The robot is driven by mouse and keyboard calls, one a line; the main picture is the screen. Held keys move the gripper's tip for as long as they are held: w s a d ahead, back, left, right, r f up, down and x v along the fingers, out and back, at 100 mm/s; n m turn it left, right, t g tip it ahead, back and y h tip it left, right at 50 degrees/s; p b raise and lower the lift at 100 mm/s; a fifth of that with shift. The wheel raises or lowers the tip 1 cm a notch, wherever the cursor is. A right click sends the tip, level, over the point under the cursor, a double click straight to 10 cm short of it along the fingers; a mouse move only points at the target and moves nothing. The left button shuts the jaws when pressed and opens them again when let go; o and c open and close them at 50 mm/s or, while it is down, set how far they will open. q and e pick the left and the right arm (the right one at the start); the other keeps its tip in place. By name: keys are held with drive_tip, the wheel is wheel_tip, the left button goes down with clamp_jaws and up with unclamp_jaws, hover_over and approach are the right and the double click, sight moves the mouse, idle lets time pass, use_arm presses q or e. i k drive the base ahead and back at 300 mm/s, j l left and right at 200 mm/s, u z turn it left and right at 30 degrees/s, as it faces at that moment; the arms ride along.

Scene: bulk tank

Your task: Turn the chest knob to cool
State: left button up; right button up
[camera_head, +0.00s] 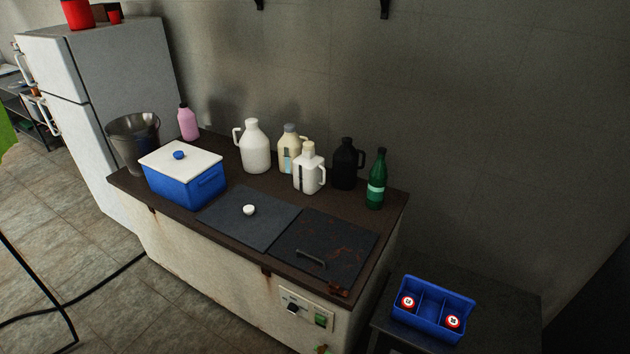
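The chest (210,270) is a long off-white unit with a dark brown top, standing against the wall. A small control panel (307,307) sits at the right end of its front face. On the panel is a dark knob (293,308) with a light mark, left of a green switch (320,319). The knob's exact setting is too small to read. Neither of my grippers shows in the head view.
On the chest top stand a blue cooler (185,190), a metal bucket (133,140), several jugs and a green bottle (376,180). A blue divided box (430,297) rests on a dark side table (505,310) at right. Floor is open in front at left, crossed by a black cable (75,298).

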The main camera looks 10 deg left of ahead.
sight(293, 308)
drive_tip(key=u, duration=0.25)
drive_tip(key=i+j+u, duration=0.15)
drive_tip(key=i+j+z, duration=0.1)
drive_tip(key=j, duration=0.25)
drive_tip(key=i+j+z, duration=0.1)
drive_tip(key=i+j, duration=0.4)
drive_tip(key=j, duration=0.2)
drive_tip(key=i+j+z, duration=0.15)
drive_tip(key=j, duration=0.2)
drive_tip(key=i+j+z, duration=0.1)
drive_tip(key=j, duration=0.25)
drive_tip(key=i+j+z, duration=0.1)
drive_tip(key=i+j, duration=0.15)
drive_tip(key=j, duration=0.15)
drive_tip(key=i+j, duration=0.1)
drive_tip(key=j, duration=0.3)
drive_tip(key=z, duration=0.05)
